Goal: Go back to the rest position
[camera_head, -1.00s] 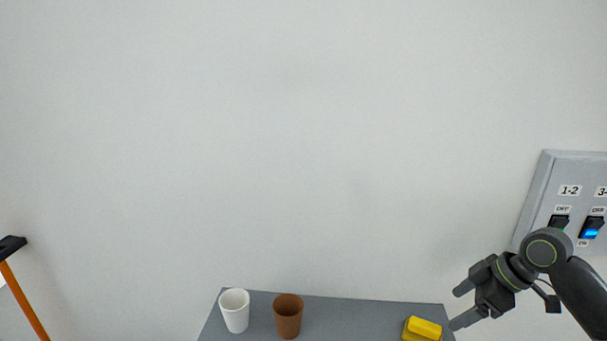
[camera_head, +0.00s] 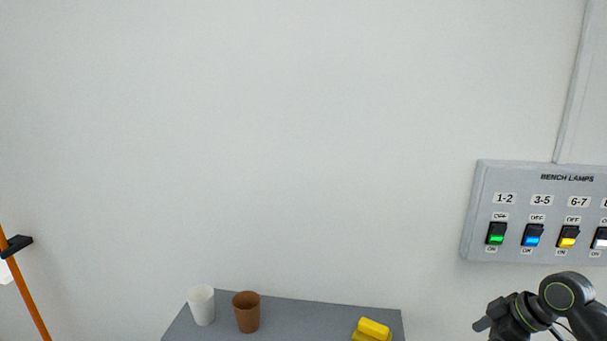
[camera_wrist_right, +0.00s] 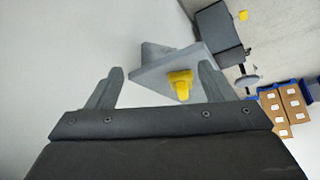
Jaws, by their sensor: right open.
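My right gripper (camera_head: 482,325) is at the lower right of the head view, below the switch panel and apart from it. In the right wrist view my right gripper (camera_wrist_right: 160,82) has its two fingers spread, with nothing between them. The grey switch panel (camera_head: 480,225), labelled BENCH LAMPS, is on the wall at the right. It carries a green switch (camera_head: 496,234), a blue switch (camera_head: 533,236), a yellow switch (camera_head: 568,238) and a white one (camera_head: 600,240) cut by the picture's edge. My left gripper is not in view.
A grey surface (camera_head: 290,318) at the bottom holds a white cup (camera_head: 201,305), a brown cup (camera_head: 246,313) and a yellow object (camera_head: 372,330). An orange pole (camera_head: 27,298) with a black piece stands at the left. Boxes (camera_wrist_right: 285,105) show in the wrist view.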

